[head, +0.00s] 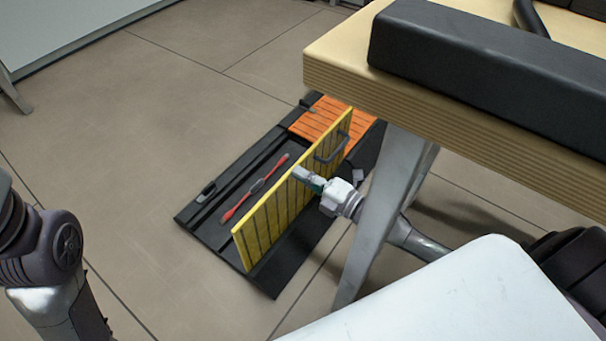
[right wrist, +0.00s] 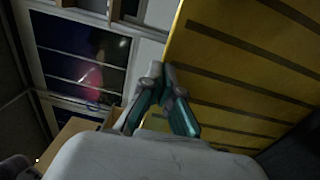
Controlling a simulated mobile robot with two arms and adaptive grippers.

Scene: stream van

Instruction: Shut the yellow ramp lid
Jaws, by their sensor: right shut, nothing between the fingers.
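The yellow ramp lid (head: 285,205) with dark stripes stands open, nearly upright, on a black case (head: 195,213) on the floor. A grey handle (head: 333,146) is on its right face. My right gripper (head: 298,174) is shut and empty at the lid's right face, its tips near the top edge. In the right wrist view the fingers (right wrist: 165,75) are close to the yellow lid (right wrist: 245,75); I cannot tell if they touch it. My left arm shows at the left edge of the head view, but its gripper is out of view.
A red and grey tool (head: 256,187) lies in the open case compartment. An orange slatted panel (head: 318,118) is at the case's far end. A wooden bench (head: 345,75) with a metal leg (head: 385,205) stands close on the right. The floor left of the case is clear.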

